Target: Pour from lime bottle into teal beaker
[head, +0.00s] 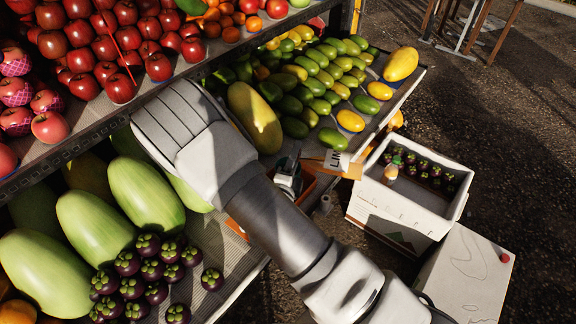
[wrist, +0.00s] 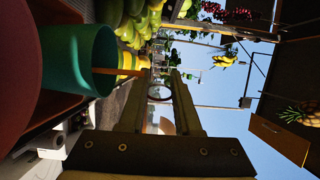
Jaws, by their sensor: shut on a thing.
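The teal beaker (wrist: 78,58) is large at the left of the wrist view, its mouth facing picture right. A thin orange-brown strip (wrist: 105,70) shows at its mouth; I cannot tell what it is. My gripper (wrist: 161,78) has its two fingers beside the beaker, apart from it in the picture. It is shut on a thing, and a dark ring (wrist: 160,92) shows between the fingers. I cannot make out the lime bottle for certain. In the head view my gripper (head: 288,180) is small beyond my arm, and the beaker cannot be made out.
A fruit stand holds apples (head: 105,45), melons (head: 140,195), mangosteens (head: 150,270) and mangoes (head: 310,70) close around my arm. A white box (head: 400,205) with mangosteens stands at the right. A white case (head: 465,275) is in front of it. Open ground lies at the upper right.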

